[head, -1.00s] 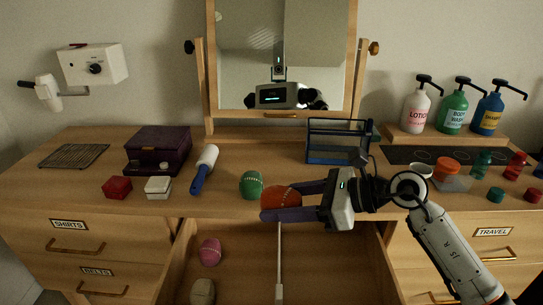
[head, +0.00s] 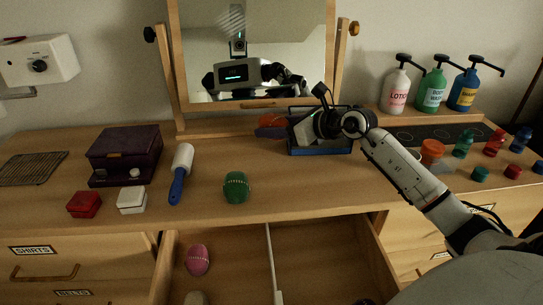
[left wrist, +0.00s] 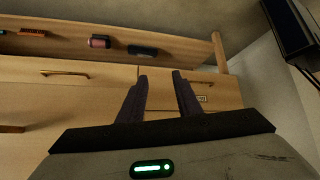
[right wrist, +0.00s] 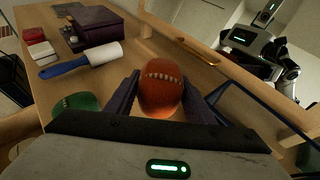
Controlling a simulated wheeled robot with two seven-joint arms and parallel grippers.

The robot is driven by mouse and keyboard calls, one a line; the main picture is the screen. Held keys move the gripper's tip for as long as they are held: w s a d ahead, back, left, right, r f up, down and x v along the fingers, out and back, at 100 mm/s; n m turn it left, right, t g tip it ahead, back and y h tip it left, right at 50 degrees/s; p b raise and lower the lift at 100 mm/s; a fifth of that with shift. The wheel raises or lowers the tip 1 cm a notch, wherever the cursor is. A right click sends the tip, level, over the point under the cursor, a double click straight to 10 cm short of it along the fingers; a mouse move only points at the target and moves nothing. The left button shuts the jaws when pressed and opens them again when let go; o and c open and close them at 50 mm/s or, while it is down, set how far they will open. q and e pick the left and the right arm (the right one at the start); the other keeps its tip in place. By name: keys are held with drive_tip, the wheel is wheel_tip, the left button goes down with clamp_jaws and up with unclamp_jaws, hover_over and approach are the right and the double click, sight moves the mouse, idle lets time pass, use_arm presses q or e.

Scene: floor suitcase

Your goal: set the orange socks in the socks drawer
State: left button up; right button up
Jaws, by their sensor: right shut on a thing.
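The orange socks (right wrist: 161,92) are a rolled ball with a pale stitched line, held between the two fingers of my right gripper (right wrist: 163,100). In the head view the orange socks (head: 270,121) and my right gripper (head: 272,128) are at the back of the dresser top, by the mirror base and the blue rack. The gripper partly hides the socks there. An open drawer (head: 330,262) at the front has a pale divider; its label is not visible. Pink socks (head: 197,260) lie in its left compartment. My left gripper (left wrist: 160,95) is open and empty, facing the dresser front.
Green socks (head: 236,187) lie on the dresser top behind the drawer. A lint roller (head: 181,172), a red box (head: 84,204), a white box (head: 132,200) and a purple case (head: 124,155) stand left. The blue rack (head: 322,150) and pump bottles (head: 432,90) are right.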

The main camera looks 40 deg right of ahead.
sight(273, 165)
wheel_tip(273, 165, down, 10)
drive_tip(key=shift+r, duration=0.1)
idle(0.4)
drive_tip(key=shift+b, duration=0.35)
drive_tip(key=o, duration=1.1)
drive_tip(key=shift+f, duration=0.2)
drive_tip(key=shift+c, duration=0.2)
